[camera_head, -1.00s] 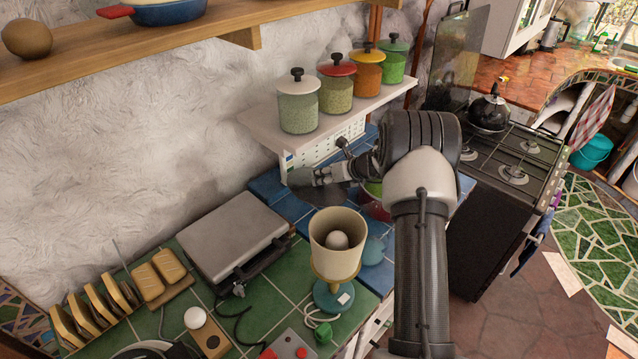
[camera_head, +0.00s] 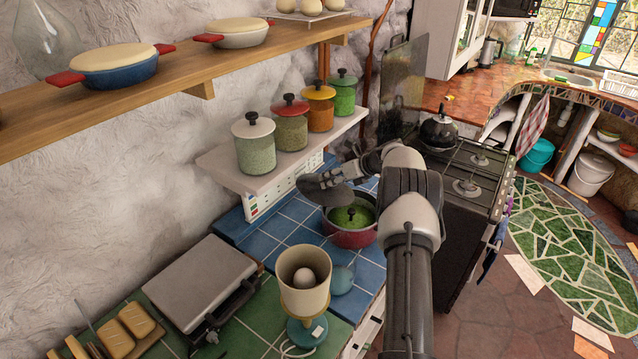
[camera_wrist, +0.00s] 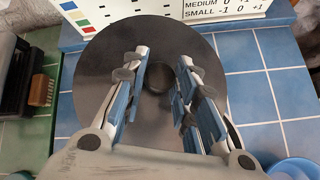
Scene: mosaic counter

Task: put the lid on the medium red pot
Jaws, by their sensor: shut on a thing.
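My gripper (camera_head: 330,178) is shut on a dark grey round lid (camera_head: 327,194) and holds it in the air, tilted. In the wrist view, the fingers (camera_wrist: 158,85) stand either side of the lid's (camera_wrist: 110,55) dark knob; the contact is hard to make out. The red pot (camera_head: 350,238) stands on the blue tiles, just right of and below the lid in the head view. Inside its rim is something green (camera_head: 362,216) with a dark knob. The pot cannot be made out in the wrist view.
A lamp with a cream shade (camera_head: 303,290) stands in front of the pot. A silver flat appliance (camera_head: 195,285) is at left. A shelf with lidded jars (camera_head: 255,148) overhangs the tiles behind. The stove (camera_head: 480,175) is at right. Blue tiles left of the pot are clear.

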